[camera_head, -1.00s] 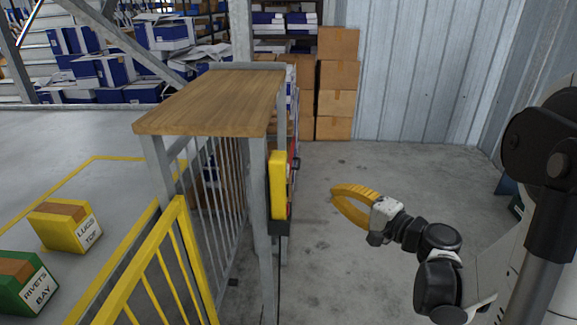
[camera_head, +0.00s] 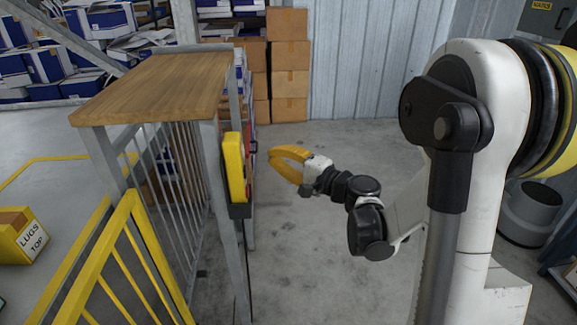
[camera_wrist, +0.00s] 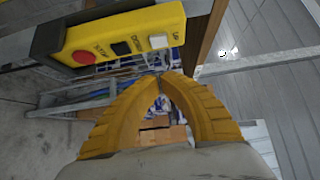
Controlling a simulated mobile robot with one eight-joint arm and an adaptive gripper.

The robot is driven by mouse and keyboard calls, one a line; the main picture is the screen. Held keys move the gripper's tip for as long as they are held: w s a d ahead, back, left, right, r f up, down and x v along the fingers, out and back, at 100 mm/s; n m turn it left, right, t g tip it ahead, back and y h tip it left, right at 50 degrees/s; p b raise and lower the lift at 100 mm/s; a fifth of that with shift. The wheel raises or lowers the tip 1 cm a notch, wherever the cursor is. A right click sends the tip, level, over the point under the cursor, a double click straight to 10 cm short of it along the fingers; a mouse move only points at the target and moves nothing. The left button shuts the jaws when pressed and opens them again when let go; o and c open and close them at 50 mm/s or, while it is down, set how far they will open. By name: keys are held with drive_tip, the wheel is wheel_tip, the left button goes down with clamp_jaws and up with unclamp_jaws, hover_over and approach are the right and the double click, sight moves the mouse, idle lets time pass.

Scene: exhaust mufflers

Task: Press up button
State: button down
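The yellow control box (camera_wrist: 120,35) shows at the top left of the wrist view, with a white button (camera_wrist: 158,42) labelled UP, a black DOWN button (camera_wrist: 121,48) and a red STOP button (camera_wrist: 84,57). In the head view the yellow box (camera_head: 234,168) is seen edge-on, mounted on the side of the railing under a wooden top; its buttons cannot be made out there. My gripper (camera_head: 278,154) is right of the box, apart from it. In the wrist view its yellow fingertips (camera_wrist: 160,77) meet, empty, just below the UP button in the picture.
The wooden top (camera_head: 160,85) on grey railings stands left of my gripper, with a yellow rail (camera_head: 110,245) in front. Cardboard boxes (camera_head: 288,65) are stacked at the back wall. The floor right of the railing is clear.

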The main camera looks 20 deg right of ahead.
sight(243, 151)
drive_tip(key=w+a, duration=0.1)
drive_tip(key=w+a+b, duration=0.1)
drive_tip(key=a, duration=0.1)
drive_tip(key=w+a, duration=0.1)
drive_tip(key=shift+a, duration=0.4)
drive_tip(key=shift+a, duration=0.1)
